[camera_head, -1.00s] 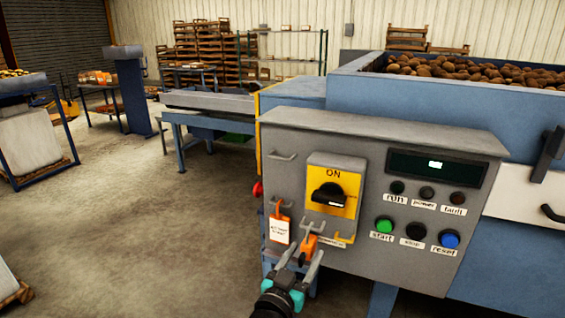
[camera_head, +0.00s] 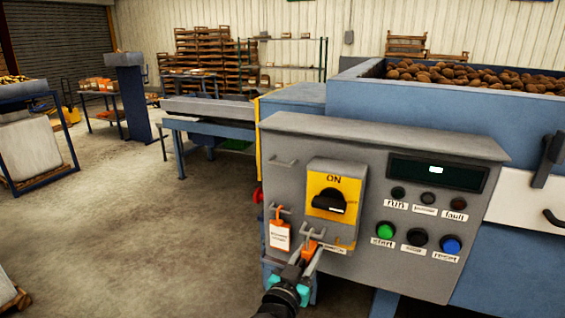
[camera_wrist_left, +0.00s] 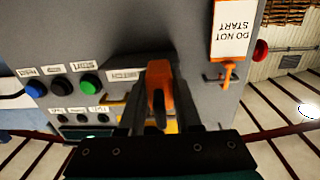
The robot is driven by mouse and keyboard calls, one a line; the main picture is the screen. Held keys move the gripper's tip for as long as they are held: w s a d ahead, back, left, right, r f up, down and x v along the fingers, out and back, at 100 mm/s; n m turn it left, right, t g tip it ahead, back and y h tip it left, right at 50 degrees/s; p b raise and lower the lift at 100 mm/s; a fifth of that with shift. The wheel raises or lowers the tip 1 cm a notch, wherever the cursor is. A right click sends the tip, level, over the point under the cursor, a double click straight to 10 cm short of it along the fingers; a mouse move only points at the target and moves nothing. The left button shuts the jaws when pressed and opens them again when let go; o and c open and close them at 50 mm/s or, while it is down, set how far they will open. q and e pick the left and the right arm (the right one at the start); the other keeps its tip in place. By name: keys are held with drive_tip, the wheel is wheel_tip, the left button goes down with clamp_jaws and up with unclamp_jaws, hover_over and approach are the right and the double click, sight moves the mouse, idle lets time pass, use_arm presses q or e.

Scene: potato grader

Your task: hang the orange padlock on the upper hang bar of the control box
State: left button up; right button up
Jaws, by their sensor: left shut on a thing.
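The orange padlock (camera_head: 308,250) is at the lower left of the grey control box (camera_head: 355,255), just below a small lower hang bar (camera_head: 313,233). I cannot tell whether its shackle still hangs on that bar. My left gripper (camera_head: 306,256) is shut on the padlock. In the left wrist view the padlock (camera_wrist_left: 158,85) shows between the two dark fingers (camera_wrist_left: 157,105), which hide part of it. The upper hang bar (camera_head: 283,161) is at the box's upper left, empty and well above the gripper. My right gripper is not in view.
An orange hanger with a white "DO NOT START" tag (camera_head: 280,236) hangs on a bar left of the padlock. The yellow switch plate (camera_head: 334,195) with its black knob is right of the upper bar. Buttons (camera_head: 385,230) are farther right. Open floor lies left of the box.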

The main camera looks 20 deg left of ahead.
use_arm(q)
clamp_jaws()
drive_tip(key=shift+r, duration=0.15)
drive_tip(key=shift+r+p, duration=1.05)
drive_tip(key=shift+p, duration=0.15)
drive_tip(key=shift+s+a+p, duration=0.2)
drive_tip(key=shift+s+p, duration=1)
drive_tip(key=shift+s, duration=1.05)
drive_tip(key=shift+s+a+f+p, duration=0.15)
drive_tip(key=shift+s+p, duration=0.8)
drive_tip(key=shift+s, duration=1.3)
